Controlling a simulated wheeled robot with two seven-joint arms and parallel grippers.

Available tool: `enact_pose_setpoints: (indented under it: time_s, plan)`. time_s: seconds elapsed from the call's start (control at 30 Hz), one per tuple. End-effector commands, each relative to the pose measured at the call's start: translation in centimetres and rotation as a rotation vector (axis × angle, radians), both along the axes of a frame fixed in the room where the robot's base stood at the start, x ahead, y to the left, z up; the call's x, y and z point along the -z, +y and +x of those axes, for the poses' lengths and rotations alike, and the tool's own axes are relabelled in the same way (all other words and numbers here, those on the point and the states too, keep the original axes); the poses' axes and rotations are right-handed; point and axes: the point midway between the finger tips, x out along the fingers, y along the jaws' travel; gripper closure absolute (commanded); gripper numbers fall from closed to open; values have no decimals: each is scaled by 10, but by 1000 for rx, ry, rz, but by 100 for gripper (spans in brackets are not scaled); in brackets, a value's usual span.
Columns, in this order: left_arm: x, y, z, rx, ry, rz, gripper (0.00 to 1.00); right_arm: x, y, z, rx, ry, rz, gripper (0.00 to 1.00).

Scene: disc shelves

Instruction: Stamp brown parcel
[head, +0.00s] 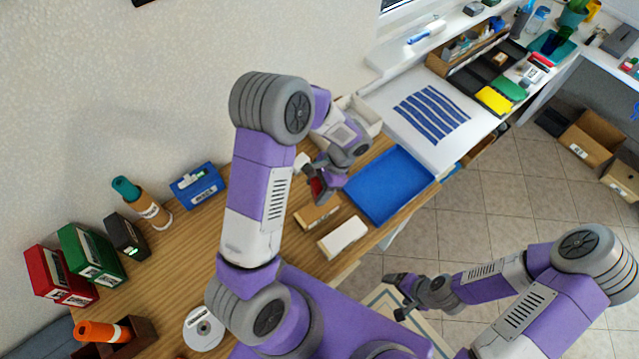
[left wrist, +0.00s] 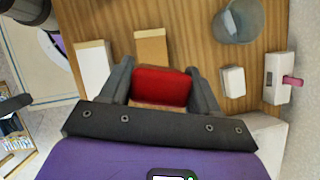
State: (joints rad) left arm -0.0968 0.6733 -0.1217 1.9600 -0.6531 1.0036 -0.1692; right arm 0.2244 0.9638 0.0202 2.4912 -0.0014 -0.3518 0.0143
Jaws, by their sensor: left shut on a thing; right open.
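The brown parcel (head: 317,213) lies on the wooden table, beside a white parcel (head: 342,237). In the left wrist view, the brown parcel (left wrist: 151,46) shows just beyond the fingertips, next to the white parcel (left wrist: 92,68). My left gripper (head: 319,187) is shut on a red block-like thing, probably the stamp (left wrist: 162,85), near the brown parcel's far end. Whether the stamp touches the parcel cannot be told. My right gripper (head: 396,295) is open and empty, off the table above the floor at the lower right.
A blue tray (head: 390,185) lies right of the parcels. A blue box (head: 197,186), a bottle (head: 145,205) and red and green binders (head: 88,252) stand at left. A grey cup (left wrist: 238,22) and a small white box (left wrist: 232,81) are near my left gripper.

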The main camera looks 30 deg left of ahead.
Motion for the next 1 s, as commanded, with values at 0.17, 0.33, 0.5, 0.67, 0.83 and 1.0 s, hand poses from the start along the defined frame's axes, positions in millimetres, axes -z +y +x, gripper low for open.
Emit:
enact_pose_setpoints:
  time_s: [0.17,0.33,0.5,0.67,0.83,1.0]
  plan:
    - [17,0,0,-4,1,0,58,14,0,0,1,0,0,15]
    - [35,0,0,-6,2,1,58,28,0,0,1,0,0,15]
    - [52,0,0,-8,1,1,58,41,0,0,1,0,0,15]
    - [58,0,0,-8,0,0,58,45,0,0,1,0,0,15]
    - [58,0,0,-9,0,1,58,44,0,0,1,0,0,15]
    - [57,0,0,-9,0,1,58,44,0,0,1,0,0,15]
